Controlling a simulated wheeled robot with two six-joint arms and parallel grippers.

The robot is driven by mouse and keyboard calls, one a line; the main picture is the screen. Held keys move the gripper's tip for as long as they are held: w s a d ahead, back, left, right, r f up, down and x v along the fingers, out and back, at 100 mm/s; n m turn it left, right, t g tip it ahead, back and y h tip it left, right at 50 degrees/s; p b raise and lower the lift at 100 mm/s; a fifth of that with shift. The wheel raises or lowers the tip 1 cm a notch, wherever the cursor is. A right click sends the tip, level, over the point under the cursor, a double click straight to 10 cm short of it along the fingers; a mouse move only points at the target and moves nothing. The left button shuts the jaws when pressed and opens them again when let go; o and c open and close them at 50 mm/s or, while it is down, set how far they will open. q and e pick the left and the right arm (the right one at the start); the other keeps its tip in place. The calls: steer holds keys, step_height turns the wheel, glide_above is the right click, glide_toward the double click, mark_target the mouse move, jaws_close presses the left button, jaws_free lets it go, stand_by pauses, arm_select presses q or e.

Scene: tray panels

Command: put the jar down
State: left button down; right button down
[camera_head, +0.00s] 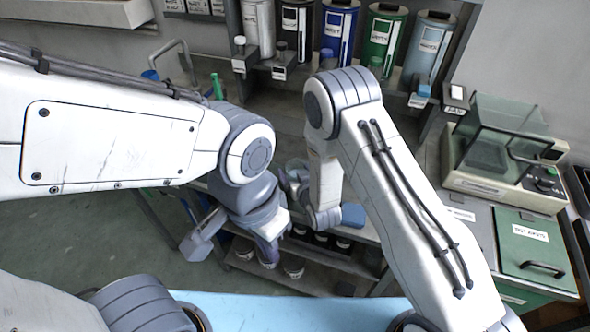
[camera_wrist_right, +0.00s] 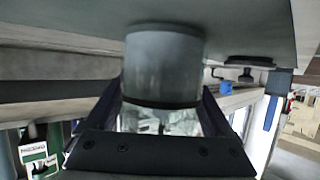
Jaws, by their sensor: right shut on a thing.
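My right gripper (camera_wrist_right: 162,130) is shut on a jar, with one dark finger on each side of it. In the right wrist view the jar has a grey cylindrical part (camera_wrist_right: 165,65) and a clear part with pale contents between the fingers. The grey part meets or overlaps a grey surface in the picture; I cannot tell whether they touch. In the head view the jar (camera_head: 296,165) is small and partly hidden beside my right wrist. My left gripper (camera_head: 268,254) points down at centre-left; whether it is open is unclear.
Several labelled canisters (camera_head: 384,42) stand along the back wall. A clear-lidded machine (camera_head: 497,140) and a green-lidded box (camera_head: 530,248) are at the right. Dark pots (camera_head: 293,267) stand on the lower shelf.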

steer(key=shift+f, duration=0.2)
jaws_free()
steer(key=shift+r, duration=0.15)
